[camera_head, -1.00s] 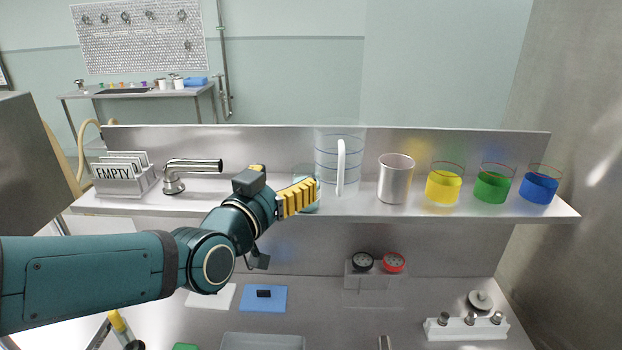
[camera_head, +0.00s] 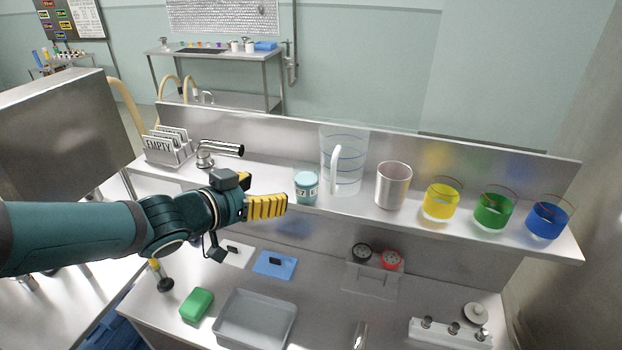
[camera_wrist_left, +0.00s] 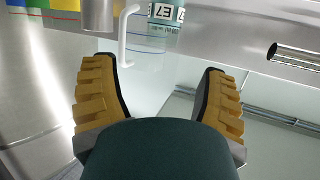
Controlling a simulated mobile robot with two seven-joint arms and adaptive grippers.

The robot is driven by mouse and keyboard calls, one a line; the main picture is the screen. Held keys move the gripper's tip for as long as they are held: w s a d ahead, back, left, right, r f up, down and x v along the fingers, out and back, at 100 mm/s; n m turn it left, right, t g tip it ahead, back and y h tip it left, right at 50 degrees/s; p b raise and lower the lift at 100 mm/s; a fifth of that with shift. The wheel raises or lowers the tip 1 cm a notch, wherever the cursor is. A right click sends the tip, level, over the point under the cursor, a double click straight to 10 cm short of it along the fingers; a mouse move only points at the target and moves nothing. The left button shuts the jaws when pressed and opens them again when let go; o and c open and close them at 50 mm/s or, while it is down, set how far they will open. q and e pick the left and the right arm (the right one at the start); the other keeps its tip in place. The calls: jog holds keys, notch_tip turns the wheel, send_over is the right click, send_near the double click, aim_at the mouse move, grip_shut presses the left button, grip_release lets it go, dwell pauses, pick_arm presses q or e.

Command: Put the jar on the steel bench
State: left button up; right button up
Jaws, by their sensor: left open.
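The teal jar (camera_head: 306,187) has a pale lid and a label. It stands upright on the raised steel shelf, just left of the clear measuring jug. The steel bench (camera_head: 325,318) is the lower surface below that shelf. My left gripper (camera_head: 284,205) is open and empty, in front of the shelf, a little left of and apart from the jar. In the left wrist view the open fingers (camera_wrist_left: 158,66) have nothing between them, and the jar (camera_wrist_left: 166,13) shows beyond them at the top edge, partly cut off. My right gripper is not in view.
The clear jug (camera_head: 347,165), a steel cup (camera_head: 393,185) and yellow, green and blue beakers line the shelf. A tap (camera_head: 215,150) and sign rack (camera_head: 166,150) stand left. The bench holds a grey tray (camera_head: 256,320), green block (camera_head: 197,304) and blue mat (camera_head: 274,264).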

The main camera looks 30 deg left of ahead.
aim_at(298, 178)
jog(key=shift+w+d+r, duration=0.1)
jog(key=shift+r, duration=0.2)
pick_arm(q)
jog(key=x, duration=0.2)
jog(key=p+x, duration=0.1)
jog(key=x, duration=0.5)
jog(key=shift+a+f+p, duration=0.15)
jog(key=shift+f+p, duration=0.15)
jog(key=shift+p, duration=0.05)
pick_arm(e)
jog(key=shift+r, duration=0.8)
pick_arm(q)
jog(key=shift+r+x, duration=0.1)
jog(key=shift+x, duration=1.25)
jog(key=shift+r+x, duration=0.15)
jog(key=shift+x, duration=1.2)
jog(key=shift+w+a, duration=0.1)
jog(key=shift+a, duration=0.1)
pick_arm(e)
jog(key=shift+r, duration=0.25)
pick_arm(q)
jog(key=c, duration=1.1)
